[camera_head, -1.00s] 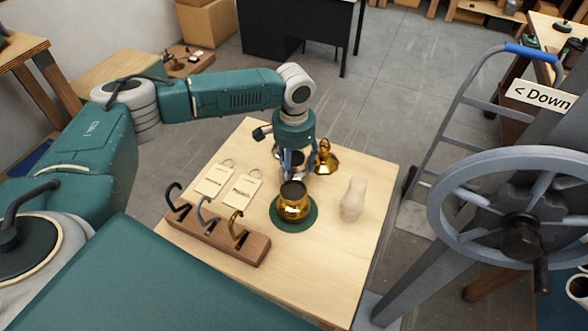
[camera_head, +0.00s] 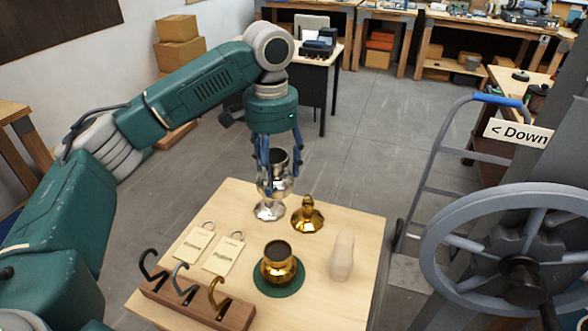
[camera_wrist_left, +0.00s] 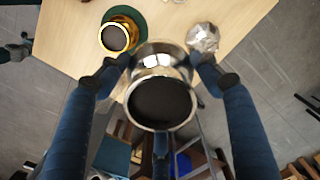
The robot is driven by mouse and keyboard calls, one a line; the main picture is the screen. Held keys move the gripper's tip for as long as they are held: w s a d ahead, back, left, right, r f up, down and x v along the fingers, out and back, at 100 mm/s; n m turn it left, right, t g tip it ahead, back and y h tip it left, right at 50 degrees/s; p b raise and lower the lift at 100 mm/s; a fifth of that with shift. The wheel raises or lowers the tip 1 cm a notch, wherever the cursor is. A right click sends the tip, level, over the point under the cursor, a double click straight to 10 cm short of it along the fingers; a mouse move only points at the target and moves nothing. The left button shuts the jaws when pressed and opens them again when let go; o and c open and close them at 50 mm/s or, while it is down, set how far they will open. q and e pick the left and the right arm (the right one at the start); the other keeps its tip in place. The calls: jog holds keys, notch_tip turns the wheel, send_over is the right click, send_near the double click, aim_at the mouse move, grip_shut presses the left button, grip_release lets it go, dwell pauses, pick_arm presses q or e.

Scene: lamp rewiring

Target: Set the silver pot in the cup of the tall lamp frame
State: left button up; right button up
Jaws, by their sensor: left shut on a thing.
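My left gripper (camera_head: 276,172) points down and is shut on the silver pot (camera_head: 273,186), a shiny round vessel with a dark open top. It holds the pot upright, apparently above the back of the pale wooden table (camera_head: 345,222). In the left wrist view, the pot (camera_wrist_left: 161,100) sits between the blue fingers. A silver faceted piece (camera_head: 269,211) stands on the table below it, and it also shows in the left wrist view (camera_wrist_left: 203,38). I cannot make out the tall lamp frame or its cup. My right gripper is not in view.
A gold pot (camera_head: 278,266) stands on a green disc (camera_head: 290,289). A gold faceted piece (camera_head: 307,214), a pale bottle-like shape (camera_head: 342,256), two tags (camera_head: 223,254) and a hook rack (camera_head: 207,312) share the table. A handwheel (camera_head: 523,281) and trolley (camera_head: 438,180) stand right.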

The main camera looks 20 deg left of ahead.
pick_arm(q)
jog(key=shift+r, duration=0.25)
jog(key=s+d+f+n, duration=0.1)
jog(key=s+d+f, duration=0.1)
jog(key=s, duration=0.4)
jog(key=s+d+f+n, duration=0.1)
jog(key=s+d+f, duration=0.2)
jog(key=s, duration=0.3)
jog(key=s+d+f+n+b, duration=0.1)
jog(key=s+d+f, duration=0.2)
jog(key=s, duration=0.2)
jog(key=shift+s+f+n, duration=0.4)
notch_tip(320, 180, up, 9)
jog(key=b, duration=0.1)
send_over(299, 248)
jog(key=shift+n, duration=0.3)
jog(key=shift+f+p, duration=0.9)
jog(key=shift+f, duration=9.05)
